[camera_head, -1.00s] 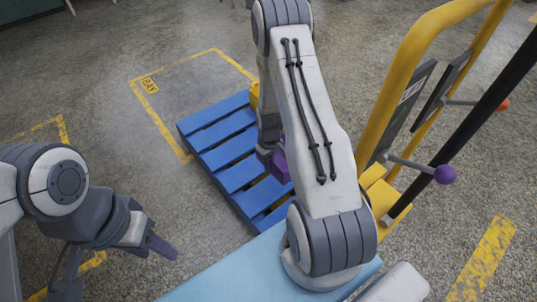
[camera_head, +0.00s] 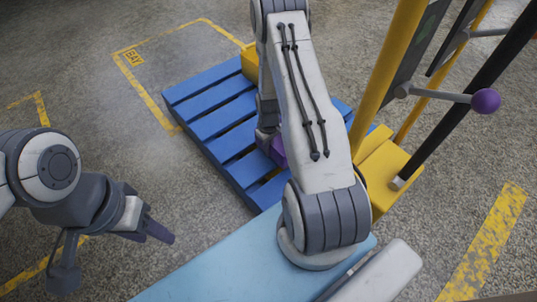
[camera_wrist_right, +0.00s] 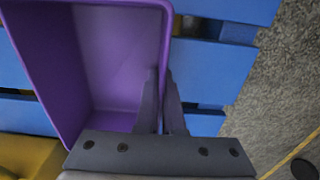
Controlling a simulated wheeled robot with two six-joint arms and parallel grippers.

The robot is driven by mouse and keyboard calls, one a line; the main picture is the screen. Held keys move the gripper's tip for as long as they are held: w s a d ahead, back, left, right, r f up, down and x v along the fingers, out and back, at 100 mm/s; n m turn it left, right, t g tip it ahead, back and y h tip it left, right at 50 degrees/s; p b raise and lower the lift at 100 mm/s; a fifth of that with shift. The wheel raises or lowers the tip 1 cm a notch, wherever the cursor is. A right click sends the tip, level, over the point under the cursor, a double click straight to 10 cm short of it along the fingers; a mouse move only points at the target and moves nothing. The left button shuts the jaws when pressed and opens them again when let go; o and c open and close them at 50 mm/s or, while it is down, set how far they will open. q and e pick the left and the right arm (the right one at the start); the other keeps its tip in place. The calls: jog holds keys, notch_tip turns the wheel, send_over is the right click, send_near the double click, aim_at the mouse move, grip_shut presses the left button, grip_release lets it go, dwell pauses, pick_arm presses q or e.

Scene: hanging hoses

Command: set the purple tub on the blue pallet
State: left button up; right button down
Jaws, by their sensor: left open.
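The blue pallet (camera_head: 213,122) lies on the floor in the middle of the head view, partly behind my right arm. The purple tub (camera_head: 278,150) shows there only as a small patch beside that arm, over the pallet. In the right wrist view the open-topped tub (camera_wrist_right: 118,60) fills the left side, with blue slats below it. My right gripper (camera_wrist_right: 161,72) has one finger inside the tub and one outside, close together on its side wall. I cannot tell whether the tub touches the slats. My left gripper (camera_head: 158,235) is open and empty over bare floor.
A yellow frame (camera_head: 390,70) with a black pole (camera_head: 465,98) and a purple knob (camera_head: 486,100) stands right of the pallet. A yellow block (camera_head: 250,62) is at the pallet's far edge. Yellow lines mark the floor, which is clear left of the pallet.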

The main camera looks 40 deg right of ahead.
notch_tip(320, 180, down, 2)
pick_arm(q)
jog(key=shift+f, duration=0.6)
pick_arm(e)
jog(key=shift+r, duration=0.15)
jog(key=c, duration=1)
grip_release()
jog(key=shift+c, duration=0.2)
